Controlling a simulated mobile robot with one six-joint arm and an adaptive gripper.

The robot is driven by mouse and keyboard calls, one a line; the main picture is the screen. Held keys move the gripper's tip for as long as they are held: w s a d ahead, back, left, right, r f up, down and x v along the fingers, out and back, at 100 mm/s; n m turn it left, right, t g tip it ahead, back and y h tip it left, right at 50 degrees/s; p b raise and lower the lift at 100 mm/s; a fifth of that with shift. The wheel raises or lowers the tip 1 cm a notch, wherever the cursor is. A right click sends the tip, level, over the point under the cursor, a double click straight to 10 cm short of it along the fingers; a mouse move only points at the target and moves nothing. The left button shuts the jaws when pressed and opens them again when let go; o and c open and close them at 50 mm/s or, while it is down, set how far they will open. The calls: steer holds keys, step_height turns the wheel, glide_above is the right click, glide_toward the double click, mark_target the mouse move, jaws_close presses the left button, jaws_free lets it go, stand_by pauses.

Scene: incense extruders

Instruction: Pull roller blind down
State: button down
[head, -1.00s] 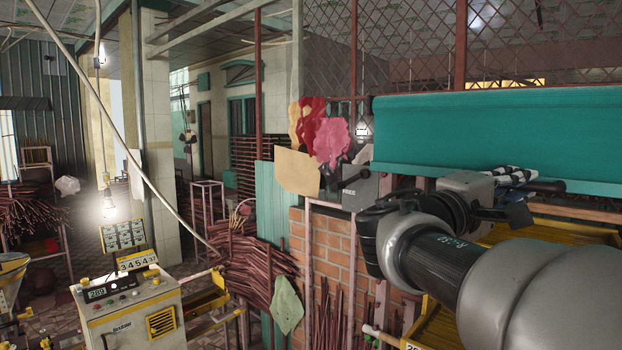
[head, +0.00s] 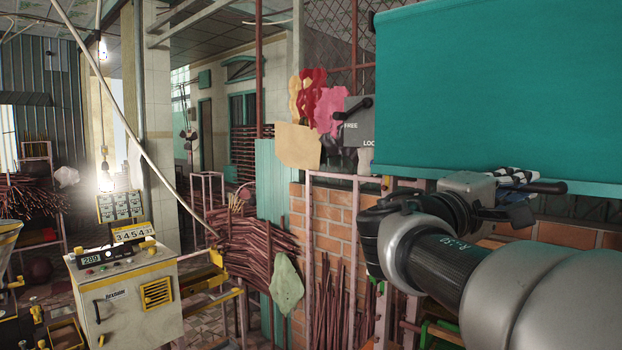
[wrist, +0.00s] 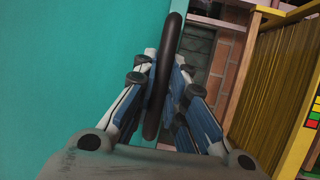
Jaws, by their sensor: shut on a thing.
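The teal roller blind (head: 490,90) hangs at the upper right of the head view, with a teal bar (head: 450,178) along its lower edge. It also fills the left of the wrist view (wrist: 60,70). A dark rounded handle (wrist: 168,65) stands between the fingers of my gripper (wrist: 166,85). Its end (head: 546,188) also shows in the head view. My gripper (head: 515,183) is shut on the handle, just below the blind's lower edge in the head view. The blind's right end is out of frame.
A grey box (head: 358,130) with a dark lever and the word FREE is left of the blind. Below it are a brick wall (head: 325,205) and bundled sticks (head: 255,250). A yellow frame (wrist: 285,60) stands right in the wrist view. An extruder cabinet (head: 125,300) is at lower left.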

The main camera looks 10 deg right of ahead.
steer(key=c, duration=1.6)
jaws_free()
steer(key=v, duration=1.2)
steer(key=shift+s, duration=0.1)
